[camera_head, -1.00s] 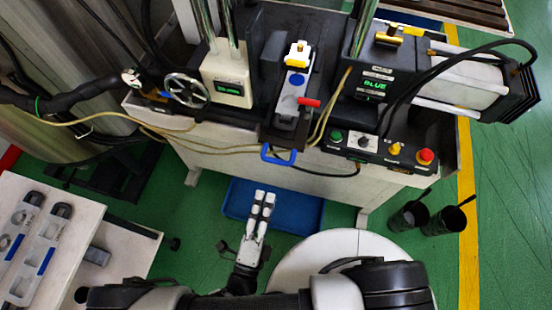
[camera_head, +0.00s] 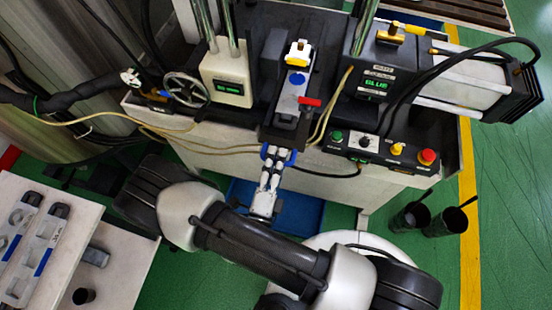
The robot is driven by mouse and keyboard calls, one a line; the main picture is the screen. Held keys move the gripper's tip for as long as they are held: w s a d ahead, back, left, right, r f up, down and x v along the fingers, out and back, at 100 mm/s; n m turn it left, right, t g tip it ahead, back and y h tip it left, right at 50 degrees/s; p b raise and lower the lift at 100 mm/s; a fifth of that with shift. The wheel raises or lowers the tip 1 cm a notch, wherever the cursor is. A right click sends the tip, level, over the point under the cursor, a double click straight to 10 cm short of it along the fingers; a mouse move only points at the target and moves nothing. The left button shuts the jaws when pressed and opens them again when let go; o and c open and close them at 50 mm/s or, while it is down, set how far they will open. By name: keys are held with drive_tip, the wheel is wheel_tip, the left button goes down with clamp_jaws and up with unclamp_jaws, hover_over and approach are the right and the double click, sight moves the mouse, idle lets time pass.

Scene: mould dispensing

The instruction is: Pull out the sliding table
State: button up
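The sliding table (camera_head: 270,137) is the dark narrow plate at the front middle of the machine. It carries a grey mould (camera_head: 287,117) with a blue dot, a red tab and a yellow-and-white piece behind. A blue handle (camera_head: 291,157) is at the table's front end. My gripper (camera_head: 272,157) points toward the machine, with its fingertips over the middle of the handle and partly hiding it. I cannot tell whether the fingers are closed around the bar or only beside it.
A control panel with buttons (camera_head: 380,146) is to the right of the sliding table. A handwheel (camera_head: 187,90) is to the left. A blue tray (camera_head: 305,213) lies on the floor below. A white side table with mould parts (camera_head: 60,195) stands at the left. Two dark cups (camera_head: 430,218) stand at the right.

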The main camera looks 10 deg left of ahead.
drive_tip(key=shift+c, duration=0.2)
clamp_jaws()
idle(0.6)
